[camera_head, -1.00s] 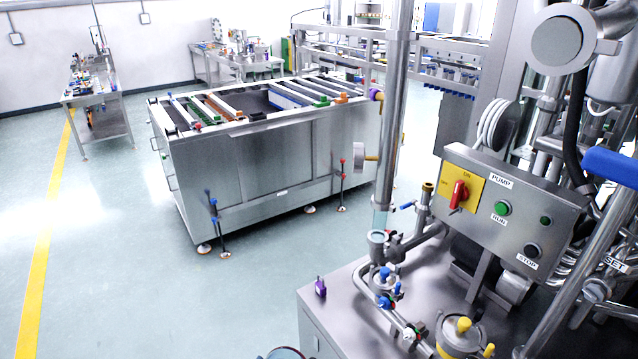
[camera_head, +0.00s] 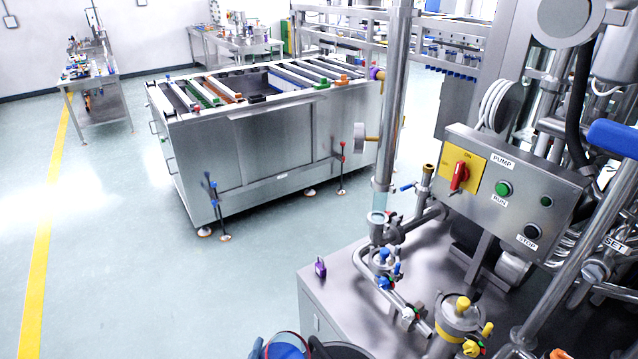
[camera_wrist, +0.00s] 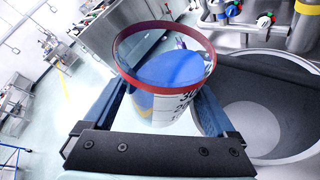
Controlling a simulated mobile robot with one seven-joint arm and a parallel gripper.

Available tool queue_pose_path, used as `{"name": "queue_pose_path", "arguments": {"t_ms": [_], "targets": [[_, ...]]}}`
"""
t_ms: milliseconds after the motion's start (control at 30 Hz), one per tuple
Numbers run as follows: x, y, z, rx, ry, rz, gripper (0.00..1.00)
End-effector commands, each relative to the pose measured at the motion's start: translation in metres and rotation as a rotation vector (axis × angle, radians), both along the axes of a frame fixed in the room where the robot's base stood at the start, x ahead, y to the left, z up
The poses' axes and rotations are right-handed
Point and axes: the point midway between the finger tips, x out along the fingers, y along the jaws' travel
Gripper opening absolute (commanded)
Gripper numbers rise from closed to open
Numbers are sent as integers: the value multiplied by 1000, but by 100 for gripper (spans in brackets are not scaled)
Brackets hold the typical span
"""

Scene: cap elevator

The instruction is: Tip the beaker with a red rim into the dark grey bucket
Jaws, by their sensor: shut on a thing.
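The clear beaker with a red rim (camera_wrist: 150,84) fills the middle of the wrist view. It has black graduation marks, and blue shows inside it. My gripper (camera_wrist: 153,105) is shut on it, with one blue finger on each side. The dark grey bucket (camera_wrist: 278,74) is at the right of the wrist view, beside and beyond the beaker, with a lighter round floor. In the head view, the beaker's red rim (camera_head: 287,336) and the bucket's dark rim (camera_head: 345,346) show at the bottom edge, mostly cut off. The beaker is beside the bucket, not clearly over it.
A steel bench (camera_head: 345,285) with pipes, valves and a yellow-banded vessel (camera_head: 459,315) stands right of the beaker. A pump control box (camera_head: 510,190) is above it. A steel table (camera_head: 270,150) stands further back. The floor at left is clear.

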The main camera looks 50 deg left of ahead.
Motion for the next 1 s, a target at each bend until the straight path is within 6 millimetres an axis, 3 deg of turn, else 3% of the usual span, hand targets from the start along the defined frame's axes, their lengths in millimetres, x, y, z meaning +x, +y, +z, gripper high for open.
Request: {"name": "queue_pose_path", "arguments": {"t_ms": [1000], "targets": [[-2, 2, -7, 85, 61, 3, 5]]}}
